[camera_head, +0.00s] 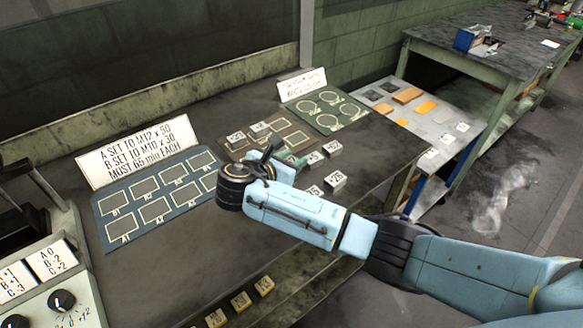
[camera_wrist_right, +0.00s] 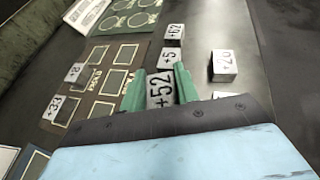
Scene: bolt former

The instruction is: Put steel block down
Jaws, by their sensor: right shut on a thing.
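My right gripper (camera_head: 292,160) is over the bench, beside the brown outlined mat (camera_head: 298,138). In the right wrist view its green fingers (camera_wrist_right: 160,88) are shut on a steel block marked +52 (camera_wrist_right: 159,90). The block sits between the fingers near the right edge of the brown mat (camera_wrist_right: 91,106). I cannot tell whether it touches the bench. In the head view the gripper and wrist mostly hide it. My left gripper is not in view.
Blocks +5 (camera_wrist_right: 171,55), +62 (camera_wrist_right: 173,31) and +20 (camera_wrist_right: 224,64) stand close by. Blocks +33 (camera_wrist_right: 54,109) and +8 (camera_wrist_right: 75,72) are on the brown mat. A blue mat (camera_head: 124,228) lies left, a green mat (camera_head: 345,125) behind.

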